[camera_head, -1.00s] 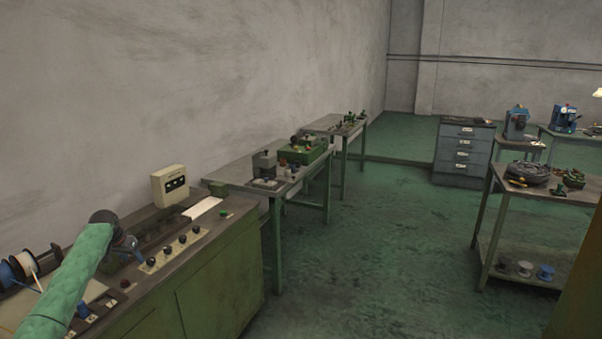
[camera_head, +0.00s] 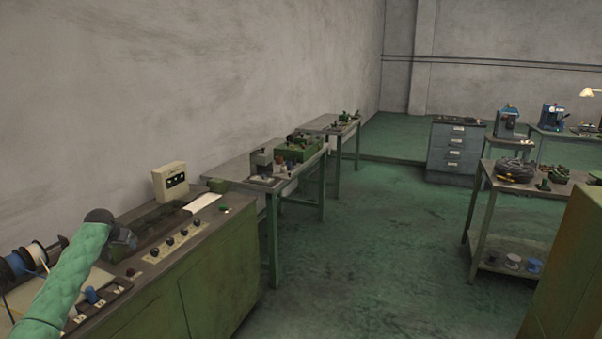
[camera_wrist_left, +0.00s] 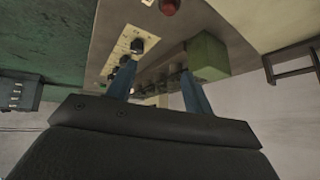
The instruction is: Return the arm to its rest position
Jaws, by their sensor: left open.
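My left arm in its green sleeve comes in from the lower left of the head view. My left gripper (camera_head: 122,241) is at its end, above the green bench (camera_head: 215,271) near the row of black knobs (camera_head: 170,241). In the left wrist view its two blue fingers (camera_wrist_left: 158,85) stand apart with nothing between them. The knob panel (camera_wrist_left: 125,48) and a green block (camera_wrist_left: 207,57) show beyond the fingers. My right gripper is not in view.
A cream meter box (camera_head: 170,181) stands at the back of the bench. Wire spools (camera_head: 32,258) are at the left. Worktables (camera_head: 262,178) line the wall, and a shelf table (camera_head: 512,195) is at right. The green floor (camera_head: 365,245) between is clear.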

